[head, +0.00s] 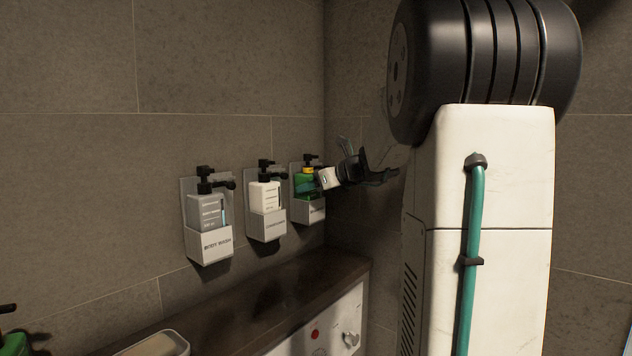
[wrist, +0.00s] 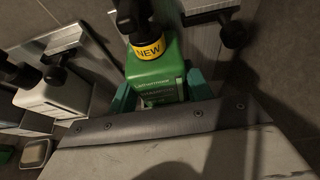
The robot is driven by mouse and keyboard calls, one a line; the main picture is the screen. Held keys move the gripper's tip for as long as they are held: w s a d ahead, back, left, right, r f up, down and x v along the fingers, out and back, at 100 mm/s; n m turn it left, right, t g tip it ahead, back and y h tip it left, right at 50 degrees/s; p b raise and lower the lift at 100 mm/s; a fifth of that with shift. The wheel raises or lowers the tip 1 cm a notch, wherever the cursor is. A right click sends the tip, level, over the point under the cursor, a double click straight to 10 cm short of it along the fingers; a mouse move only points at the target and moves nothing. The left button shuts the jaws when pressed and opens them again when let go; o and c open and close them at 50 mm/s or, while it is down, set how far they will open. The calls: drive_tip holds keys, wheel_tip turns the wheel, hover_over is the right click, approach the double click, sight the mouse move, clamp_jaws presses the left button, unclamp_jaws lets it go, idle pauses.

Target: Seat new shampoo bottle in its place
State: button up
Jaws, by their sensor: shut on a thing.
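The new shampoo bottle (head: 306,184) is green with a black pump and a yellow collar that reads NEW in the wrist view (wrist: 155,75). It is at the rightmost wall holder (head: 313,212), with its lower part behind the holder's white front. My gripper (head: 328,178) reaches it from the right. In the wrist view its teal fingers (wrist: 160,92) are shut on the sides of the bottle. The black clamp (wrist: 232,32) of a holder shows at the upper right of the wrist view. I cannot tell whether the bottle's base touches the holder's floor.
A white bottle (head: 265,196) in the middle holder and a grey body wash bottle (head: 208,212) in the left holder stand close by on the wall. A dark counter (head: 270,300) runs below. Another green bottle (head: 12,343) shows at the lower left, near a pale tray (head: 158,345).

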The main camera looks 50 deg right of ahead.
drive_tip(key=shift+f, duration=0.1)
drive_tip(key=o, duration=1.4)
drive_tip(key=v, duration=0.8)
